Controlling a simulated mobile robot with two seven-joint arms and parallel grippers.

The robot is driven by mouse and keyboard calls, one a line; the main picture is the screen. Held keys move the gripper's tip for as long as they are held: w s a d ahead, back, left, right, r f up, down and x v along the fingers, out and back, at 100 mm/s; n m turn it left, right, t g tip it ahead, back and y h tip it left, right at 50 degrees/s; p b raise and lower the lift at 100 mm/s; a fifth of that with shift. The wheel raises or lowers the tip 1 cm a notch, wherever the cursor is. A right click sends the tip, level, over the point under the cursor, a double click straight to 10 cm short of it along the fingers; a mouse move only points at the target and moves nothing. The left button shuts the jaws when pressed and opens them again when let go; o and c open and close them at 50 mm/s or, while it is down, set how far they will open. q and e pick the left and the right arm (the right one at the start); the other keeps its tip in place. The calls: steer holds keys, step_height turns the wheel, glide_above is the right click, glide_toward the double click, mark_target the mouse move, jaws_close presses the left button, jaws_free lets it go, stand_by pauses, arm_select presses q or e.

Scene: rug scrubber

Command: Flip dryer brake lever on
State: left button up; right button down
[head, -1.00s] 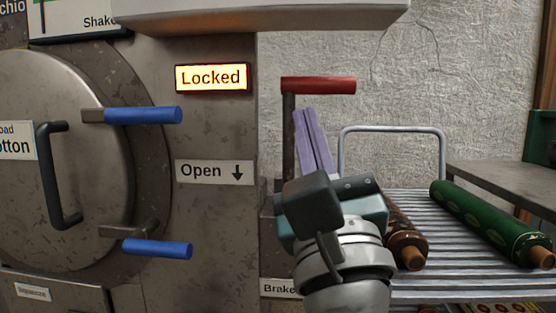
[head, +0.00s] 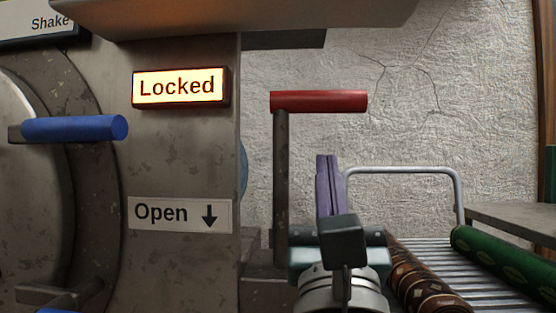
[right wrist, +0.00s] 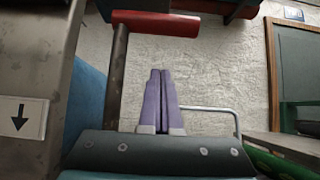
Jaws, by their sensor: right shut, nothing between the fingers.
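The brake lever has a dark upright bar (head: 281,185) and a red handle (head: 319,101) that points right from its top. The lever stands upright beside the machine's right side. The red handle also shows at the top of the right wrist view (right wrist: 156,23). My right gripper (head: 328,158) has its purple fingers pressed together with nothing between them. In the head view the fingertips are below the red handle and right of the bar, apart from both in the picture. They also point up below the handle in the right wrist view (right wrist: 160,72). My left gripper is not in view.
The machine's front has a lit "Locked" sign (head: 179,86), an "Open" label (head: 180,213) and a blue door handle (head: 74,129). A metal cart rail (head: 405,170) and rolled rugs, one green (head: 510,260), are at the right.

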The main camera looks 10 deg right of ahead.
step_height(320, 180, up, 6)
steer(key=w+p, duration=0.2)
steer(key=shift+w+d, duration=0.15)
steer(key=shift+d, duration=0.15)
stand_by(0.5)
